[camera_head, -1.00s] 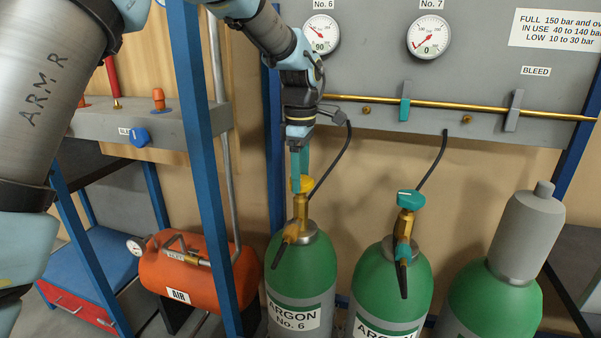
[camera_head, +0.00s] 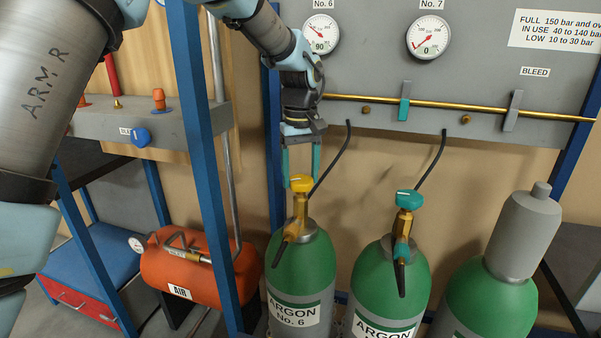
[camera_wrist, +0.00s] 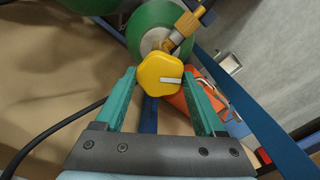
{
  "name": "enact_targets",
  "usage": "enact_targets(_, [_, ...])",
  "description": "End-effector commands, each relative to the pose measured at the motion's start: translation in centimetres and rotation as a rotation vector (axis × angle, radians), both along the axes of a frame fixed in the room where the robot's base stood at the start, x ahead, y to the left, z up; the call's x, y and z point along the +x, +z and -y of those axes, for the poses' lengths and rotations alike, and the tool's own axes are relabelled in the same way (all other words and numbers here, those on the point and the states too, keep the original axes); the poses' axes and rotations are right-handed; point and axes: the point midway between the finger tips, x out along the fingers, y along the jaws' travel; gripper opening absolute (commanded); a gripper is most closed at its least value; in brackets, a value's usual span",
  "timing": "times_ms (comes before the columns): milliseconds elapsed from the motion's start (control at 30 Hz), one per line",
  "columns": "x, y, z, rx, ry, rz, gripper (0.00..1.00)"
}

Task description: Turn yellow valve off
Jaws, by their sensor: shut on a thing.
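The yellow valve (camera_head: 301,184) is a lobed knob with a white mark, on the brass neck of the green argon No. 6 cylinder (camera_head: 304,262). It also shows in the wrist view (camera_wrist: 160,74), where its white mark points right. My gripper (camera_head: 301,178) reaches down from above with its two teal fingers on opposite sides of the knob. In the wrist view my gripper (camera_wrist: 160,80) is shut on the knob, fingertips against its sides. The No. 6 gauge (camera_head: 321,33) shows 90.
A second green cylinder (camera_head: 390,275) with a teal knob (camera_head: 408,200) stands to the right, beside a capped cylinder (camera_head: 492,302). A blue post (camera_head: 196,150) and orange air tank (camera_head: 185,268) are left. A black hose (camera_head: 330,165) passes close to my gripper.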

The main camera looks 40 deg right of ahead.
Motion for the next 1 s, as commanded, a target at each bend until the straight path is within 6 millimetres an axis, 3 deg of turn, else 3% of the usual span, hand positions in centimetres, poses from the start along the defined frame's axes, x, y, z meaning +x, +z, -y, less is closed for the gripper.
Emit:
enact_targets(500, [-0.09,0.11,0.05,-0.002,-0.451,-0.001,0.16])
enact_targets(1000, [-0.07,0.07,0.05,-0.002,-0.647,-0.001,0.16])
